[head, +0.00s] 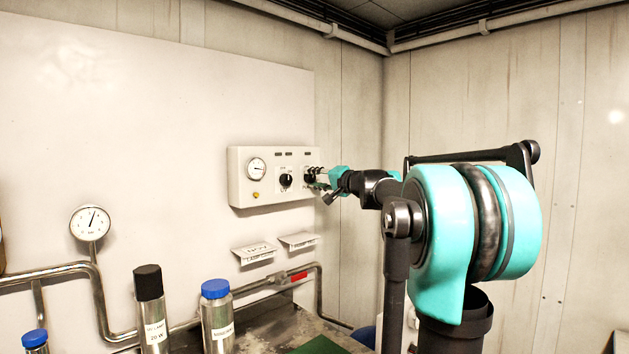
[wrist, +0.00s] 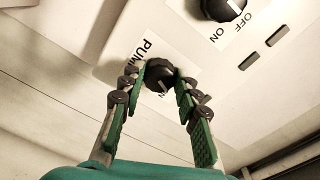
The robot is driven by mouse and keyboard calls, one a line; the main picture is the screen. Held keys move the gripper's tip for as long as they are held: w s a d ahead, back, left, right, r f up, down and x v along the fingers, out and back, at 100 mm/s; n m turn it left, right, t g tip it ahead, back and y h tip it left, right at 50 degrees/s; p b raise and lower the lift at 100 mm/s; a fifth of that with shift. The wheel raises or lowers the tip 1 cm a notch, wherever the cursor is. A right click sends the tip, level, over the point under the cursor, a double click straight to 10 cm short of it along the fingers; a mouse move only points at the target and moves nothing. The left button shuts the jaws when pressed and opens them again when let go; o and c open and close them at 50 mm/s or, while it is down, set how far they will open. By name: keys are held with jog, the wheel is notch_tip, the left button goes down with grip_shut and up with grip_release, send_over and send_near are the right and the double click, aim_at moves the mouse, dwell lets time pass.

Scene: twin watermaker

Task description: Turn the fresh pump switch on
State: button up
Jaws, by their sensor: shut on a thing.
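A white control box (head: 236,190) hangs on the wall in the head view, with a black rotary knob (head: 287,180) in its middle and another black knob (head: 309,174) at its right. My gripper (head: 317,177) is at the right knob. In the wrist view my gripper (wrist: 160,82) has its green-padded fingers shut on this knob (wrist: 159,74), one finger on each side. Its label is partly hidden and reads "PUM". A pale mark shows on the knob; its exact setting is unclear. The other knob (wrist: 222,6) has "OFF" and "ON" beside it.
The box also carries a round gauge (head: 257,168) and a small yellow button (head: 256,194). Two label plates (head: 254,253) (head: 298,240) and a steel pipe (head: 255,287) lie below. Bottles (head: 151,310) (head: 217,318) stand at the front left.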

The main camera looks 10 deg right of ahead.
jog(key=m, duration=0.4)
jog(key=shift+m, duration=1.6)
jog(key=o, duration=1.2)
jog(key=shift+c, duration=0.2)
jog(key=shift+d, duration=0.1)
jog(key=v, duration=1.2)
jog(key=shift+d+r, duration=0.1)
jog(key=shift+r, duration=0.05)
